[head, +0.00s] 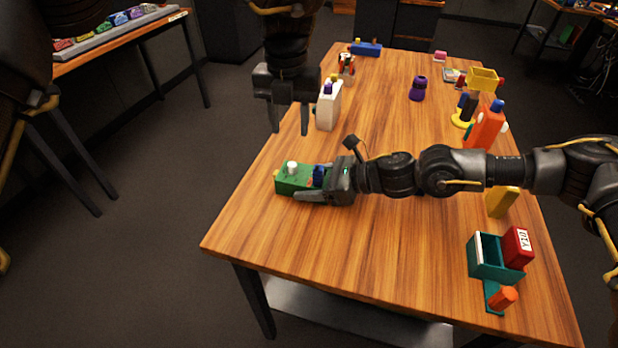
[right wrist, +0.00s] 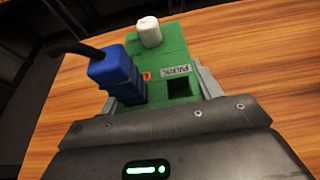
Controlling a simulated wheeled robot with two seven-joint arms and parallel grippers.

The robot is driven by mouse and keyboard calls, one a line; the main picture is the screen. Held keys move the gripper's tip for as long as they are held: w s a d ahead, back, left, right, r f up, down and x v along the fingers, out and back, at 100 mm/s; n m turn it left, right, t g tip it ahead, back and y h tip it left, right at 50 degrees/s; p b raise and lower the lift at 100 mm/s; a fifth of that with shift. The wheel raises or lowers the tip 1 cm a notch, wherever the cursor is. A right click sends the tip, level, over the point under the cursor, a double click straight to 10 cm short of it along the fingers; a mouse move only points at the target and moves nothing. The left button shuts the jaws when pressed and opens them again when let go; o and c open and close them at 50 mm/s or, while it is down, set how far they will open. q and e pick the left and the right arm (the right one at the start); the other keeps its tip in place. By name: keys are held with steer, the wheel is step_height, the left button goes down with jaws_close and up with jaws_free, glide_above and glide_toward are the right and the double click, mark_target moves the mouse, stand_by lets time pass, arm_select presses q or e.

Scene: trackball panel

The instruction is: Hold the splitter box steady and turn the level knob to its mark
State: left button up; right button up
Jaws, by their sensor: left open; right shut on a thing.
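The green splitter box (head: 288,184) lies on the left part of the wooden table. It also shows in the right wrist view (right wrist: 172,52). A white level knob (right wrist: 149,31) stands on its far end; I cannot make out its mark. A blue plug (right wrist: 120,80) with a black cable sits in the box, beside an empty square socket and a PARK label. My right gripper (right wrist: 158,95) is shut on the box, one finger along each side. My left gripper (head: 289,131) is open and empty, pointing down, above and behind the box at the table's left edge.
A white bottle-like item (head: 329,106) stands near my left gripper. A purple item (head: 418,90), an orange container (head: 485,128) and a yellow block (head: 501,202) stand further right. A teal holder (head: 485,258) is at the front right. The front-left table top (head: 300,240) is clear.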

mark_target(292, 164)
arm_select(q)
step_height(292, 164, down, 10)
steer(key=m, duration=0.4)
steer(key=shift+r, duration=0.15)
stand_by(0.6)
jaws_close()
